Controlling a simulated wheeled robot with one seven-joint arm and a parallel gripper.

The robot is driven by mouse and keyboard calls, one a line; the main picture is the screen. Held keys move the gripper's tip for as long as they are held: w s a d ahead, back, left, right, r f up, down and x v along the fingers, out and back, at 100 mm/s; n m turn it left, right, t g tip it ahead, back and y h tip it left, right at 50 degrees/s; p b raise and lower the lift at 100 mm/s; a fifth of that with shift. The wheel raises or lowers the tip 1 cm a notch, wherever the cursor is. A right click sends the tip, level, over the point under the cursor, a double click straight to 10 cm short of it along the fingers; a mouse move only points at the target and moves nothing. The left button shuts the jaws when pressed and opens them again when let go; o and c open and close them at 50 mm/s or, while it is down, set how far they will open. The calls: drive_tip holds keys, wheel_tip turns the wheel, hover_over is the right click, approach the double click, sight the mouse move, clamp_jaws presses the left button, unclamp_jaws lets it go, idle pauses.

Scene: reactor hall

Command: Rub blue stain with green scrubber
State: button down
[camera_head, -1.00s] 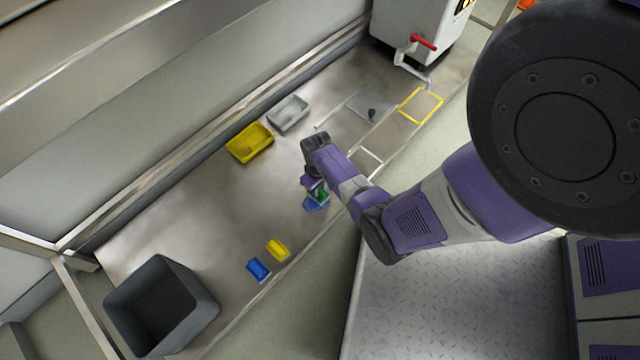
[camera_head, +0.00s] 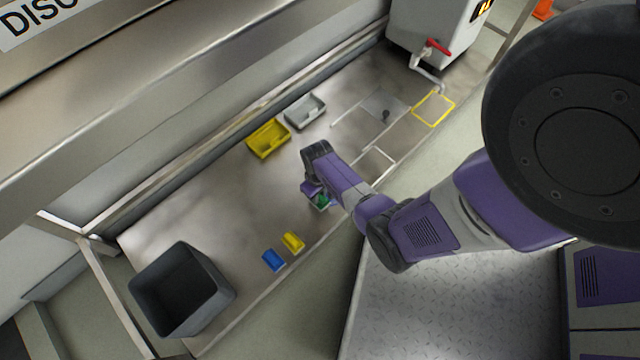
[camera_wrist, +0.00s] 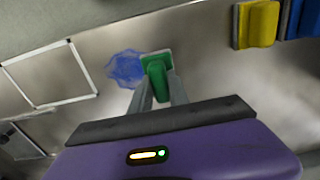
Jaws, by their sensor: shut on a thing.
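My gripper (camera_wrist: 158,88) is shut on the green scrubber (camera_wrist: 156,66), which sits between its two fingertips in the wrist view. The blue stain (camera_wrist: 122,68) is a ragged translucent patch on the metal bench, just left of the scrubber in that view. The scrubber is at the stain's right edge; I cannot tell whether it presses on the surface. In the head view the green scrubber (camera_head: 322,200) shows small beneath my wrist, near the bench's front edge. The stain is mostly hidden there.
A yellow block (camera_head: 292,242) and a blue block (camera_head: 273,260) lie nearby on the bench (camera_head: 225,200). A dark bin (camera_head: 165,310) stands at the left end. A yellow tray (camera_head: 268,150) and a grey tray (camera_head: 290,122) sit at the back. A red-handled machine (camera_head: 428,30) stands at the far end.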

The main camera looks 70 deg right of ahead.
drive_tip(key=shift+r+p, duration=2.35)
drive_tip(key=shift+r, duration=0.4)
drive_tip(key=shift+w, duration=0.1)
